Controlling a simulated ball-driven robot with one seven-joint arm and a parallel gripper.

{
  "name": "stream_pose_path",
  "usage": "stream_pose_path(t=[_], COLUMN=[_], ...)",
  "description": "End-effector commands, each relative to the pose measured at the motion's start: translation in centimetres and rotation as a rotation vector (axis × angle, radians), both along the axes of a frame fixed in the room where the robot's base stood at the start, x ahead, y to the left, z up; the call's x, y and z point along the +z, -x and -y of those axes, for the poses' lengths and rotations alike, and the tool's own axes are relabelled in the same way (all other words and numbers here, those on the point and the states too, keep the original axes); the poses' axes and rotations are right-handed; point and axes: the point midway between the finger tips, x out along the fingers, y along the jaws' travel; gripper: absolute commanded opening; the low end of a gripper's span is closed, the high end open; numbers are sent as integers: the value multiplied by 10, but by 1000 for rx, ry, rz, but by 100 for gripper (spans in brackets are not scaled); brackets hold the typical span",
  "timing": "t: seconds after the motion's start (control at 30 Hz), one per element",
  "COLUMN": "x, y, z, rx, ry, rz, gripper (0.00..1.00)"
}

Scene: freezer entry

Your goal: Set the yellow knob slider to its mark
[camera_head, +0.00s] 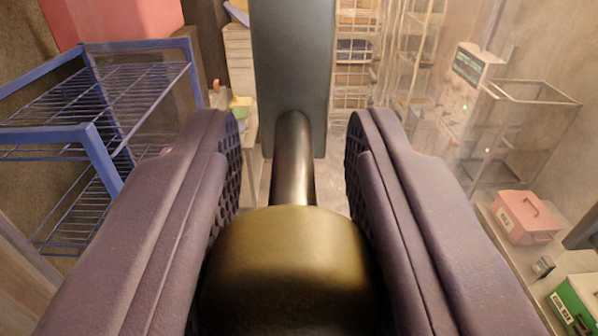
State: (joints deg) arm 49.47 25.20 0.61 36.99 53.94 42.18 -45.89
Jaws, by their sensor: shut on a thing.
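The yellow knob (290,262), dull olive-yellow in this light, fills the lower middle of the view between the fingers of my gripper (293,165). The two purple padded fingers stand on either side of it, shut on the knob. A dark round stem (293,160) runs from the knob away from me to a dark grey upright bar (293,65). The fingertips reach past the knob on both sides of the stem, with gaps beside it. No mark for the slider can be made out.
A blue wire rack (105,95) stands at left, with a red box (120,18) behind it. At right are a pink box (524,217), a green box (575,303) and a metal frame stand (530,92). Shelving (355,70) stands at the back.

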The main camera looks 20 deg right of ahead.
Motion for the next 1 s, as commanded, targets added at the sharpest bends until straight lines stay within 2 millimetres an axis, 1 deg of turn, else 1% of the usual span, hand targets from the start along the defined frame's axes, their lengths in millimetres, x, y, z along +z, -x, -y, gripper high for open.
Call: stream_pose_path(t=[0.13, 0.17, 0.2, 0.27, 0.53, 0.6, 0.67, 0.9, 1.0], x=[2, 2, 2, 2, 1, 0, -1, -3, -2], y=[1, 1, 1, 0, 1, 5, 12, 55, 67], z=[-1, -1, -1, -1, -1, -2, -4, -16, -20], rx=[-1, -1, -1, -1, 0, -1, -2, -3, -2], ry=[2, 2, 2, 2, 1, 2, 2, 2, 2], rz=[5, 5, 5, 4, 2, 3, 5, 4, 4], gripper=[0, 36, 45, 58, 58, 58, 58, 58, 58])
